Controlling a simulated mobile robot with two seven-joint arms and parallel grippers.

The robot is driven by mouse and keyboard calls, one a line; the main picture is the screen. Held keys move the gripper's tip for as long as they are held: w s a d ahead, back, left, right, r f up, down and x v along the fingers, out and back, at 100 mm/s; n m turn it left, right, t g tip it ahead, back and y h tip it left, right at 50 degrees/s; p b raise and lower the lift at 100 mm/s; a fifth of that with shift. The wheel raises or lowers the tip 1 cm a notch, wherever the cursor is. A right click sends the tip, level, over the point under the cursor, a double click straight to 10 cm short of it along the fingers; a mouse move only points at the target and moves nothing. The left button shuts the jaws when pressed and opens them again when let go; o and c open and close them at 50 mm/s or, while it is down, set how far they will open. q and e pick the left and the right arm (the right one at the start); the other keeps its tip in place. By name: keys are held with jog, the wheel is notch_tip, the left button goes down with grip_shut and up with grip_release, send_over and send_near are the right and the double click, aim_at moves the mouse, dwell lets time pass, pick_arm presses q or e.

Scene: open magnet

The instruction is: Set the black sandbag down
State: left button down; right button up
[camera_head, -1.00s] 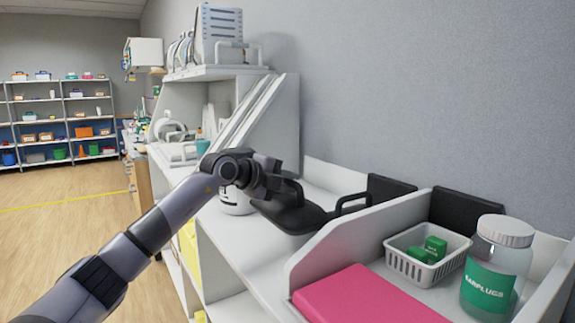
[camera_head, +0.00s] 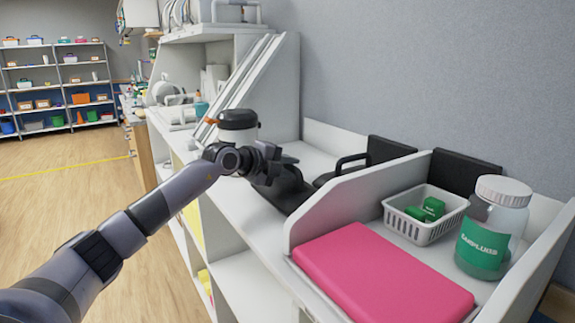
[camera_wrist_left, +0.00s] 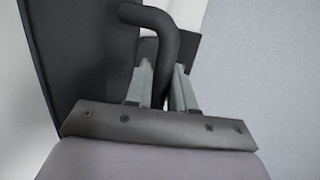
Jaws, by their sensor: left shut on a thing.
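My left gripper (camera_head: 265,165) is shut on the handle of the black sandbag (camera_head: 288,192), over the white shelf top. In the left wrist view, the curved black handle (camera_wrist_left: 152,25) passes between the two grey fingers (camera_wrist_left: 162,85), and a broad dark surface (camera_wrist_left: 80,60) fills the left side. In the head view, the sandbag lies low and flat beside the white divider, partly hidden by the gripper and the divider. I cannot tell whether it touches the shelf. My right gripper is not in view.
Two black pads (camera_head: 390,150) (camera_head: 458,172) lean along the wall, with a black handle (camera_head: 340,167) by the first. A white jar with black lid (camera_head: 238,125) stands behind my gripper. Right of the divider (camera_head: 345,193) are a pink box (camera_head: 385,275), white basket (camera_head: 418,228) and earplugs jar (camera_head: 492,228).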

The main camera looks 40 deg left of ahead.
pick_arm(q)
jog(key=c, duration=1.4)
grip_release()
jog(key=shift+f, duration=0.1)
jog(key=o, duration=0.4)
jog(key=shift+o, duration=0.2)
jog(key=shift+r, duration=0.25)
jog(key=shift+s, duration=0.3)
jog(key=b+v, duration=0.1)
jog(key=v, duration=0.2)
jog(key=b+v, duration=0.1)
jog(key=v, duration=0.1)
jog(key=shift+s, duration=0.45)
jog(key=b+v, duration=0.5)
jog(key=b, duration=0.2)
jog(key=shift+s+r, duration=0.2)
jog(key=shift+s, duration=0.05)
